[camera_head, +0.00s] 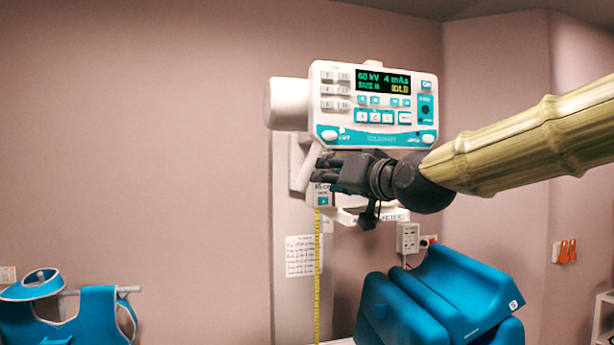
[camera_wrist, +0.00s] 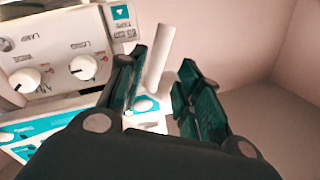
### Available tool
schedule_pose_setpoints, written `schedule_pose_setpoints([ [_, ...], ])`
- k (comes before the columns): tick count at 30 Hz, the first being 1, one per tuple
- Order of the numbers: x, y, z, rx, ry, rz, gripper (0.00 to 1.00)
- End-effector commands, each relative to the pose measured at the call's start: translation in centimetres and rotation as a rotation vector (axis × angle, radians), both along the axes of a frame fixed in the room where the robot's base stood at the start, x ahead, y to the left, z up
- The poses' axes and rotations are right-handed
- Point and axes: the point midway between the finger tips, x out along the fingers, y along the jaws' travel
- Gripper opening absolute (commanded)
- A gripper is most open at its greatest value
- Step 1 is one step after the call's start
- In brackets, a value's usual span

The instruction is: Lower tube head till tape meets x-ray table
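The white tube head (camera_head: 335,100) with its teal control panel and lit display is at upper centre of the head view. A yellow tape (camera_head: 318,275) hangs from below it and runs out of the bottom of the picture; its lower end is hidden. A pale strip at the bottom edge (camera_head: 338,342) may be the x-ray table. My gripper (camera_head: 322,172) is just under the panel, by a white handle bar (camera_head: 309,170). In the wrist view my gripper (camera_wrist: 160,88) has its fingers apart, with the white bar (camera_wrist: 160,55) between them. I cannot tell whether they touch it.
Blue cushions (camera_head: 440,300) are stacked at lower right of centre, below my arm. A blue apron (camera_head: 85,315) hangs at lower left. A paper sheet (camera_head: 300,255) is on the column behind the tape. A socket box (camera_head: 407,238) is on the wall.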

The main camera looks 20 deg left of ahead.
Motion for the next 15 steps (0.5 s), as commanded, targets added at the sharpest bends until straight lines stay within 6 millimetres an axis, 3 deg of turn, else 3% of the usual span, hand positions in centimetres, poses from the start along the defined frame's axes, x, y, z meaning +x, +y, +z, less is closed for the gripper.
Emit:
schedule_pose_setpoints([
  [15,5.1,5.5,0.2,-0.001,0.003,0.001,0.34],
])
